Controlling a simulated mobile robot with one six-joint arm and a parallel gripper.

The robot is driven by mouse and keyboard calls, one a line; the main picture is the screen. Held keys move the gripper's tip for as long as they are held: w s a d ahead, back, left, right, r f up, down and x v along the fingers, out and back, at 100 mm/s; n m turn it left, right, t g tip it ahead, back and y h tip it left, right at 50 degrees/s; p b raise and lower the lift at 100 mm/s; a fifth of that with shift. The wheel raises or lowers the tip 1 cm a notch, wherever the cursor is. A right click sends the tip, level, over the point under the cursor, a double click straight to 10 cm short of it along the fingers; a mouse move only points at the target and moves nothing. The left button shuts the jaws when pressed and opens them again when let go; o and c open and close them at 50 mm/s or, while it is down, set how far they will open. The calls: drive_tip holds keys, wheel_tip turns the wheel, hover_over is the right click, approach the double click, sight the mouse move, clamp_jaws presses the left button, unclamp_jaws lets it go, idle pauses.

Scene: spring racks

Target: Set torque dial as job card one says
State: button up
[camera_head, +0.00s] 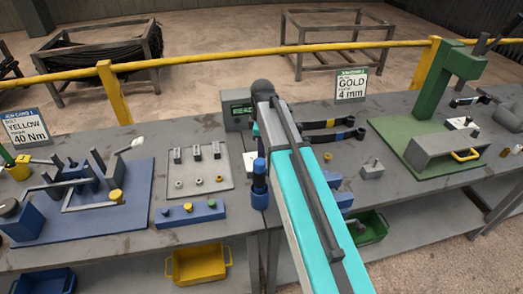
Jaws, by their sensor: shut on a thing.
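Job card one (25,127) stands at the back left of the bench; it reads YELLOW and 40 Nm. A blue block (22,222) at the far left edge bears a dark round knob (9,207), which looks like the torque dial. Its setting is too small to read. My teal arm reaches up the middle of the view to a dark joint. My gripper is hidden behind the arm, so what it holds cannot be seen.
A blue fixture plate (105,205) with grey bars stands right of the knob. A grey tray (199,172) holds small parts, and a blue block (188,213) lies in front. A second job card (351,85) reads GOLD, 4 mm. A green press (440,105) stands right. A yellow rail runs behind.

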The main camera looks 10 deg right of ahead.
drive_tip(key=m, duration=0.4)
drive_tip(key=shift+m, duration=0.4)
drive_tip(key=shift+m+p, duration=0.3)
drive_tip(key=shift+m, duration=1.7)
drive_tip(key=o, duration=1.1)
drive_tip(key=shift+c, duration=0.2)
drive_tip(key=shift+r, duration=0.2)
wheel_tip(320, 180, up, 14)
drive_tip(key=b, duration=0.3)
drive_tip(key=shift+f, duration=0.25)
